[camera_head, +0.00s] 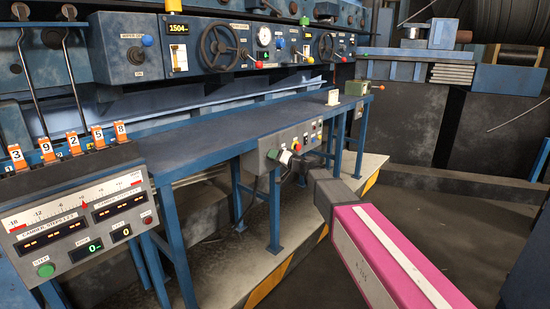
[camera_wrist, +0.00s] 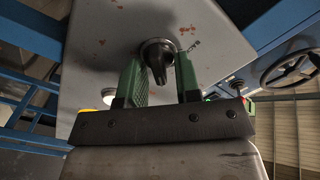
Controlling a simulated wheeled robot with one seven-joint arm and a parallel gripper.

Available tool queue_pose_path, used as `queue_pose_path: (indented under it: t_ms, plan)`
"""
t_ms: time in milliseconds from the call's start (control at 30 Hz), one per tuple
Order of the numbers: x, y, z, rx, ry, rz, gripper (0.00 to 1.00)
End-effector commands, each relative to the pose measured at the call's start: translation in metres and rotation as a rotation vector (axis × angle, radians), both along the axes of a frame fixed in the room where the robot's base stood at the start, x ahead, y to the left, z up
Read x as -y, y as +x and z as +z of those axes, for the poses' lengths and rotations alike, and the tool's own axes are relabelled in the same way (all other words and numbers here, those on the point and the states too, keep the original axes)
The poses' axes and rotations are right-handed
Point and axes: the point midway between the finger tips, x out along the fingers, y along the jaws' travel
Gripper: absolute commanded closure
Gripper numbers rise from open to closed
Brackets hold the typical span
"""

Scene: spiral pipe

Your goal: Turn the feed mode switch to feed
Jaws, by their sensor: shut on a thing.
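The switch is a black knob (camera_wrist: 158,62) on the underside-angled face of a grey control box (camera_wrist: 95,60) in the wrist view. My gripper (camera_wrist: 161,82) has its two green fingers on either side of the knob and is shut on it. The knob's grip points down in that view. In the head view, my gripper (camera_head: 289,160) is at the front of the grey control box (camera_head: 270,155) under the bench edge and hides the knob.
A long blue bench (camera_head: 215,135) runs behind the box. A console (camera_head: 85,215) with displays and orange number tags stands at the left. Handwheels (camera_head: 219,47) and gauges line the back panel. The floor at the right (camera_head: 430,235) is open.

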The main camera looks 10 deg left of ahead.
Motion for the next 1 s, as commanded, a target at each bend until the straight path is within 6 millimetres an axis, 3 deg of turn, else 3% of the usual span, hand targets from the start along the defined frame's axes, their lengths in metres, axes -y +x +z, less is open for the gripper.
queue_pose_path:
  t_ms: [300,833,867,1000]
  plan:
    - [0.0007,0.0003,-0.0007,-0.104,0.052,0.000,0.93]
    - [0.0008,0.0006,-0.0008,-0.122,0.061,-0.001,0.93]
    - [0.0008,0.0006,-0.0008,-0.122,0.061,-0.001,0.63]
    - [0.0007,0.0006,-0.0008,-0.122,0.061,-0.001,0.63]
